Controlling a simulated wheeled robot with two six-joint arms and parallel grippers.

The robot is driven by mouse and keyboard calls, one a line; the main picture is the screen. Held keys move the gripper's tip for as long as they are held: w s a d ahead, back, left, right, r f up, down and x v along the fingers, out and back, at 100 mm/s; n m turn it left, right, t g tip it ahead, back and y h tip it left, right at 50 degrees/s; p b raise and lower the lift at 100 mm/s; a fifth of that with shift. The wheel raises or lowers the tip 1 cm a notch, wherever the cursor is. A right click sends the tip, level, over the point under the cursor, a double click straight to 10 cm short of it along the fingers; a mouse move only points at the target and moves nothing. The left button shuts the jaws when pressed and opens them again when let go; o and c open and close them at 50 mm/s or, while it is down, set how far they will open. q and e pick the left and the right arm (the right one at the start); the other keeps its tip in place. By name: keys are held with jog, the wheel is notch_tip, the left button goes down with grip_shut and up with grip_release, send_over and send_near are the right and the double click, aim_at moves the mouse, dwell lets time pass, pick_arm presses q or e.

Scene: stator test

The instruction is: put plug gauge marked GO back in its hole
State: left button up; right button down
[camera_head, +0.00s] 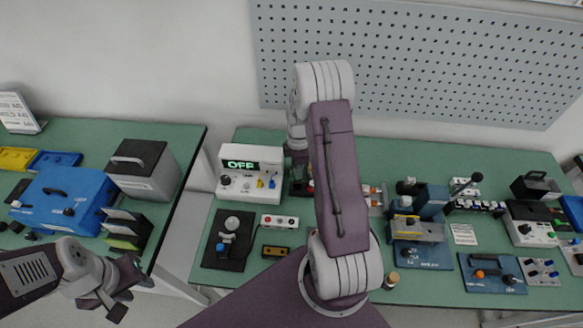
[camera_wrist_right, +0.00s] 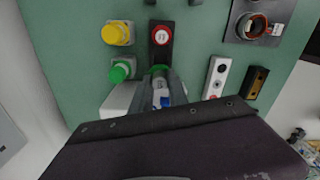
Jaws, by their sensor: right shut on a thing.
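My right gripper (camera_wrist_right: 162,92) is shut on a grey-handled piece with a green collar (camera_wrist_right: 158,70), probably the GO plug gauge; no marking is readable. It is over or at the lower end of a black holder block (camera_wrist_right: 160,51). I cannot tell whether it is in a hole. A red-capped piece (camera_wrist_right: 161,35) stands at the block's other end. In the head view my arm hides the right gripper and held piece; part of a black block (camera_head: 299,188) shows beside the arm. My left gripper (camera_head: 127,291) is open and empty near the left bench's front edge.
A yellow knob (camera_wrist_right: 118,33) and green knob (camera_wrist_right: 121,71) stand beside the holder. A white button strip (camera_head: 280,221), brown block (camera_head: 275,251) and black plate with fixture (camera_head: 229,240) lie on the green bench.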

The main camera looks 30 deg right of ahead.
jog(key=shift+f+b, duration=1.95)
jog(key=shift+f, duration=0.15)
jog(key=shift+r, duration=0.2)
jog(key=shift+f, duration=0.15)
jog(key=shift+f, duration=0.3)
jog(key=shift+f, duration=0.35)
jog(key=shift+f, duration=0.4)
jog(key=shift+f, duration=0.15)
jog(key=shift+f+b, duration=0.3)
jog(key=shift+b, duration=0.1)
